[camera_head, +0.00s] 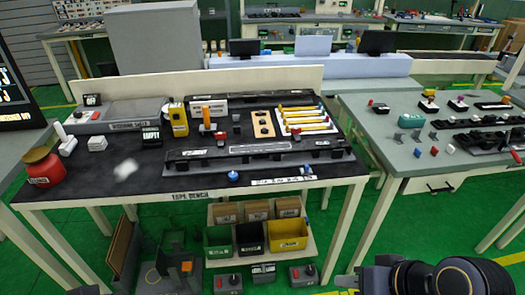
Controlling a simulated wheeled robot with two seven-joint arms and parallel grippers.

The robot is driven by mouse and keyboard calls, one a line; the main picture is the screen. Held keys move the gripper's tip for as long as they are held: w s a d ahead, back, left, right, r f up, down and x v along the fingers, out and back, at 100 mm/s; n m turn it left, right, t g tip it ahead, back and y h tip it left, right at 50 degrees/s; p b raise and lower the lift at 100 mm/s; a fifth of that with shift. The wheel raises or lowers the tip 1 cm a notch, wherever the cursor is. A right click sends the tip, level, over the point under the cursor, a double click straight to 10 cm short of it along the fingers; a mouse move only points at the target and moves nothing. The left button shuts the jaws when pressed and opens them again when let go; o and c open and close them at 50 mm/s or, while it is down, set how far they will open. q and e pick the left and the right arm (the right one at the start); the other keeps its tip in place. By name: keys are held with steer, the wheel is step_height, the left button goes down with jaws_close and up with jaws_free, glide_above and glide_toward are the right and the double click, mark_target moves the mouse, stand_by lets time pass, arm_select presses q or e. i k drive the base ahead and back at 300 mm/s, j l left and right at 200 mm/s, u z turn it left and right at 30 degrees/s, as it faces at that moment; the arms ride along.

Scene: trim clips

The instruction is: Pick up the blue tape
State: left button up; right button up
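A small round blue item (233,176) lies near the front edge of the dark-topped bench labelled "TAPE BENCH" (130,195). It looks like the blue tape, but it is too small to be sure. My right arm, black and rounded, shows at the lower right with its gripper (348,281) low in front of the benches, well apart from the blue item. Its fingers are too unclear to tell open from shut. My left gripper is not clearly in view.
The bench holds a red jar (44,170), a yellow device (179,120), a black rack (255,150) and yellow rods (305,120). Green, black and yellow bins (288,235) sit on a shelf below. A grey table (385,150) with parts stands at right. Green floor lies between.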

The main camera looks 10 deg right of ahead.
mark_target(319, 107)
steer(key=l+u, duration=0.1)
steer(key=u, duration=0.25)
steer(key=i+l+u, duration=0.1)
steer(key=u, duration=0.25)
steer(key=i+l+u, duration=0.15)
steer(key=l+u, duration=0.15)
steer(key=l, duration=0.85)
steer(key=l+u, duration=0.35)
steer(key=l, duration=0.85)
